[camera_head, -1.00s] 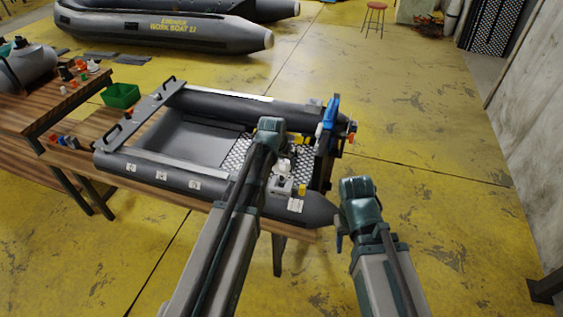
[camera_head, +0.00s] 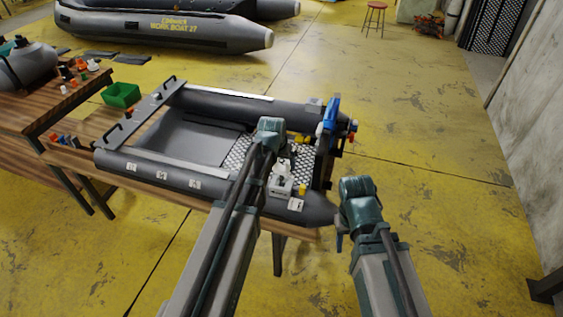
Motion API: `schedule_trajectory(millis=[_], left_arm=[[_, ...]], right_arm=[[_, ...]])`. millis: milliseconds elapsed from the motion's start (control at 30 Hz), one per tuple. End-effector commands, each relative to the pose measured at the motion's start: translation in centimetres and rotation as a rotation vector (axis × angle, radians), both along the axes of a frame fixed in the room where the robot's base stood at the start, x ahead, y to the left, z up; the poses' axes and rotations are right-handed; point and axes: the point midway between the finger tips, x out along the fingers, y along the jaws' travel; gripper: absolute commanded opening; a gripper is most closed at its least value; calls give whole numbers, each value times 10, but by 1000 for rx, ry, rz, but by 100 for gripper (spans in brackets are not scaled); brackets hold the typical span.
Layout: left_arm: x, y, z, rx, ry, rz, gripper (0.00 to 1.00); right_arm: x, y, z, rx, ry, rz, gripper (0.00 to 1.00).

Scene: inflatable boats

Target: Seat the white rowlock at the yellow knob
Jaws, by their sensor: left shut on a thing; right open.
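The grey inflatable boat (camera_head: 150,176) lies on a wooden bench. My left gripper (camera_head: 280,152) reaches over its near tube, shut on a small white piece (camera_head: 281,168) that looks like the rowlock. My wrist hides most of the grip. Just below is a pale grey mount (camera_head: 280,188) on the near tube, with a yellow knob (camera_head: 302,188) at its right side. I cannot tell whether the white piece touches the mount. My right gripper (camera_head: 339,240) is open and empty, to the right of the boat; its fingers are mostly hidden.
A blue-topped part (camera_head: 330,115) stands at the boat's right end. Another yellow part (camera_head: 300,139) is inside the boat. A green bin (camera_head: 121,95) and several small parts sit on the bench to the left.

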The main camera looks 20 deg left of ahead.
Motion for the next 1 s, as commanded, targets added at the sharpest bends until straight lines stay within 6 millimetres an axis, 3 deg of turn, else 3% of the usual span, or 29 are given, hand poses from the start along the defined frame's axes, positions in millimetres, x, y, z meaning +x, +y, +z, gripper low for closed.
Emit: schedule_trajectory(millis=[1000], left_arm=[[0,0,-32,0,0,0,22]], right_arm=[[0,0,-32,0,0,0,50]])
